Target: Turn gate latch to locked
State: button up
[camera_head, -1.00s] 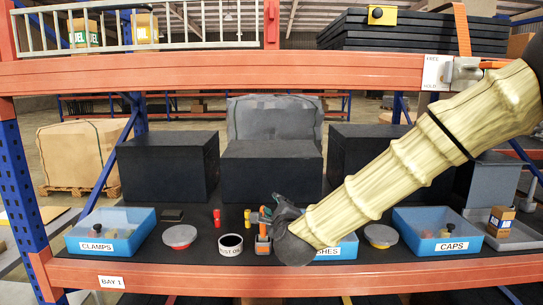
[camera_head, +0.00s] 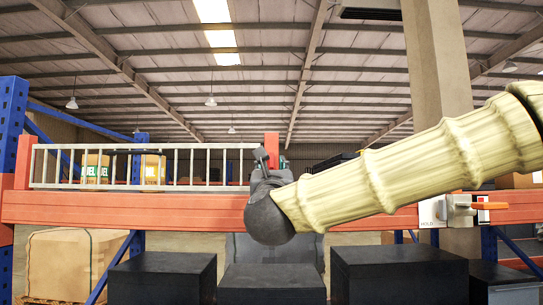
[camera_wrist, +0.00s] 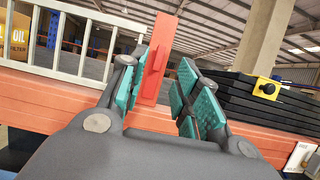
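The gate (camera_head: 140,165) is a pale barred rail above the orange shelf beam. It ends at a red upright post (camera_head: 271,146), which in the wrist view (camera_wrist: 163,45) carries a small red tab, apparently the latch (camera_wrist: 154,66), standing nearly upright. My gripper (camera_head: 264,158) is in front of the post at beam height. In the wrist view my gripper (camera_wrist: 155,88) is open, its teal pads apart on either side of the post and tab. I see no clear contact. No lock marking is readable, and in the head view my gripper hides the latch.
The orange beam (camera_head: 120,208) runs across below the gate. A FREE/HOLD plate with an orange-handled lever (camera_head: 470,208) is on the beam at right. Black stacked slabs (camera_wrist: 235,95) with a yellow block (camera_wrist: 266,88) lie right of the post. Black boxes (camera_head: 162,280) stand below.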

aim_at(272, 160)
jog(key=p+x, duration=0.3)
jog(key=x, duration=0.3)
jog(key=shift+w+r, duration=0.1)
jog(key=shift+r, duration=0.15)
jog(key=shift+w+r+p, duration=0.1)
jog(key=shift+w+p, duration=0.2)
jog(key=shift+w, duration=0.4)
grip_shut()
